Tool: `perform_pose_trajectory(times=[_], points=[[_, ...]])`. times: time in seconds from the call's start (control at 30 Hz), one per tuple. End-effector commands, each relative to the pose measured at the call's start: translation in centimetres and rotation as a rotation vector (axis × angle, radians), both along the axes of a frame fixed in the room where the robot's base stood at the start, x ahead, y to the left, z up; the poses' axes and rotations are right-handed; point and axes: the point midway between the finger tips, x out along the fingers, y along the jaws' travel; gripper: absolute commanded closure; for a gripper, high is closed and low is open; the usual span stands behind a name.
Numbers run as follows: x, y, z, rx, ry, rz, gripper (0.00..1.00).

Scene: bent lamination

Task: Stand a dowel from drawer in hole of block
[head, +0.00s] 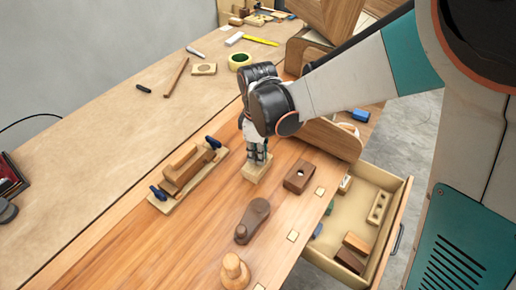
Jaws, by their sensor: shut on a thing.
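My gripper (257,158) points down over a pale wooden block (254,174) on the workbench. It is shut on a thin piece, seemingly the dowel, which the fingers mostly hide. I cannot tell whether that piece is inside a hole in the block or only above it. The open drawer (399,203) at the lower right holds a pale block with holes (378,208), brown blocks (354,246) and small green pieces.
A dark block with a hole (299,177), a brown shoe-shaped piece (253,220) and a pale knob (234,270) stand near the gripper. A clamped wooden assembly (187,172) lies left. Tape (240,60) and a curved wooden piece (329,139) are behind.

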Motion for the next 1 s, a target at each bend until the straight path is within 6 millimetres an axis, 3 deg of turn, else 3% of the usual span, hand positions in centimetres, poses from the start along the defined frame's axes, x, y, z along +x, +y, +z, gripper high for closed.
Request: perform_pose_trajectory(times=[0.23,0.27,0.33,0.6,0.7,1.0], points=[[0.0,0.0,-0.02,0.0,0.0,0.0,0.98],[0.0,0.0,-0.02,0.0,0.0,0.0,0.85],[0.0,0.0,-0.02,0.0,0.0,0.0,0.69],[0.0,0.0,-0.02,0.0,0.0,0.0,0.66],[0.0,0.0,-0.02,0.0,0.0,0.0,0.49],[0.0,0.0,0.0,0.0,0.0,0.0,0.49]])
